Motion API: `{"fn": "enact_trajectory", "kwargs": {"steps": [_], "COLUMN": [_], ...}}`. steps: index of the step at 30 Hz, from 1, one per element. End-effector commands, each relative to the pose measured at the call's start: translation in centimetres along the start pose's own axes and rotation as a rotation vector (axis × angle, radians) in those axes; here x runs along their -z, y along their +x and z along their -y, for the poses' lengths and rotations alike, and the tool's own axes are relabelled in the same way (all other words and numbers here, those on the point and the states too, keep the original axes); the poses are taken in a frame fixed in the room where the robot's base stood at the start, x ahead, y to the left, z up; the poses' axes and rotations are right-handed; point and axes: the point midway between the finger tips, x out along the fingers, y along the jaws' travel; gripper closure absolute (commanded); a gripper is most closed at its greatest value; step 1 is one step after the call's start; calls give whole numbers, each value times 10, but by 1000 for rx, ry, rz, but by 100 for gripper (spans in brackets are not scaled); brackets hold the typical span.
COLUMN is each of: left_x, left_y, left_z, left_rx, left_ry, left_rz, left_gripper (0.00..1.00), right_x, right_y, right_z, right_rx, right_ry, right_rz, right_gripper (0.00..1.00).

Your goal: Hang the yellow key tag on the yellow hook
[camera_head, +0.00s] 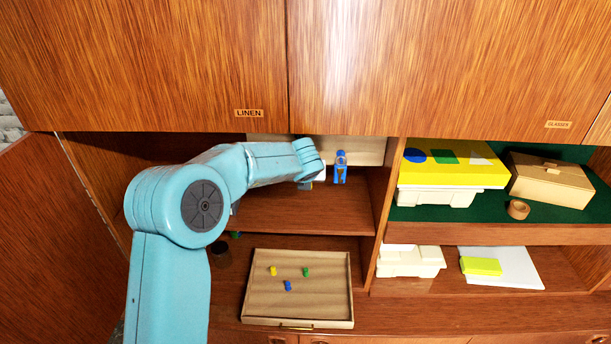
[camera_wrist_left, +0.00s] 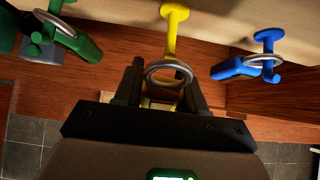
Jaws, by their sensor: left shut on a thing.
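In the left wrist view the yellow hook (camera_wrist_left: 173,22) sticks out from the pale back board at the top middle. My left gripper (camera_wrist_left: 166,92) is right below it, shut on the yellow key tag (camera_wrist_left: 163,103), mostly hidden between the dark fingers. The tag's metal ring (camera_wrist_left: 168,64) stands up from the fingers and overlaps the lower end of the hook; I cannot tell whether the hook passes through it. In the head view my left gripper (camera_head: 308,180) is at the upper cubby, and my arm hides the yellow hook and tag. My right gripper is out of view.
A blue tag (camera_head: 340,170) hangs right of my gripper on a blue hook (camera_wrist_left: 268,38). A green tag (camera_wrist_left: 78,40) with its ring is close on the left. Below is a tray (camera_head: 345,318) with small coloured pieces. Cabinet doors (camera_head: 430,70) overhang above.

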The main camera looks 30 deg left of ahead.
Motion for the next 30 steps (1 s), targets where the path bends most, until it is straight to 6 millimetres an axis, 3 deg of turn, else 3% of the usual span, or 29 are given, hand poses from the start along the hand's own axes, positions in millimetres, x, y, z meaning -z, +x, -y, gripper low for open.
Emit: {"fn": "enact_trajectory", "kwargs": {"steps": [6, 15, 30], "left_x": [-11, -12, -10], "left_y": [10, 24, 27], "left_z": [0, 0, 0], "left_rx": [2, -1, 0], "left_ry": [0, 0, 0], "left_rz": [-1, 0, 1], "left_gripper": [94, 94, 94], "right_x": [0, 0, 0], "right_y": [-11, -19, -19], "right_z": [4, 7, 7], "right_rx": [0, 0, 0], "right_ry": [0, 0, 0], "right_rz": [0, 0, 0], "right_gripper": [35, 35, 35]}}
